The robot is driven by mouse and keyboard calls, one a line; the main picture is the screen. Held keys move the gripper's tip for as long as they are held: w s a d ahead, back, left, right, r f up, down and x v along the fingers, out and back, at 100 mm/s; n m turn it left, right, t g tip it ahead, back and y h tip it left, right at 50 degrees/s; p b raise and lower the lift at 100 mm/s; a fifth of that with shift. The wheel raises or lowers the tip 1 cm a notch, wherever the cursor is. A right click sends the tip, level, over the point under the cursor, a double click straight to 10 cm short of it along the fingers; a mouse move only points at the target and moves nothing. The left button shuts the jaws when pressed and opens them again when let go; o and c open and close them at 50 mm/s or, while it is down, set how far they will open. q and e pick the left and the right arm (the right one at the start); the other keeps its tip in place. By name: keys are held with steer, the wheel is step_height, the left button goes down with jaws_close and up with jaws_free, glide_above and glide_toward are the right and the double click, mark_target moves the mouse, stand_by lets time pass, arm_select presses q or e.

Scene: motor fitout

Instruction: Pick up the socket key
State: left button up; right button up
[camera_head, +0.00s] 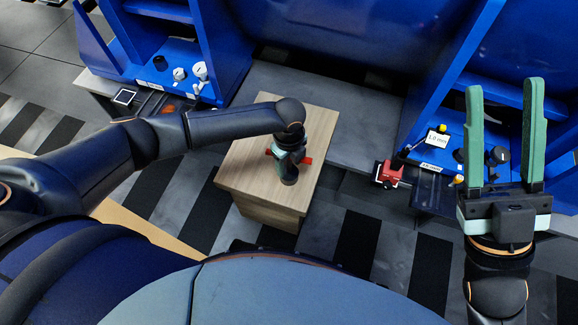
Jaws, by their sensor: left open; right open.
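A red piece (306,160) shows on the wooden cabinet top, partly under my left gripper; it may be the handle of the socket key, but most of it is hidden. My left gripper (281,165) points down over the cabinet, right above the red piece. Its fingers are mostly covered by its own wrist, and it is open. I cannot tell whether the fingers touch the red piece. My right gripper (505,90) is raised at the right, with its two green fingers wide apart and nothing between them.
The small wooden cabinet (244,172) stands on a striped floor, its top otherwise bare. Blue machines (345,30) stand behind it. A red block-like device (388,174) sits on the right bench, near a "1.0 mm" sign (437,139). Knobs (179,74) show on the left machine.

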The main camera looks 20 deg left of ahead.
arm_select(q)
jaws_close()
stand_by(1.3)
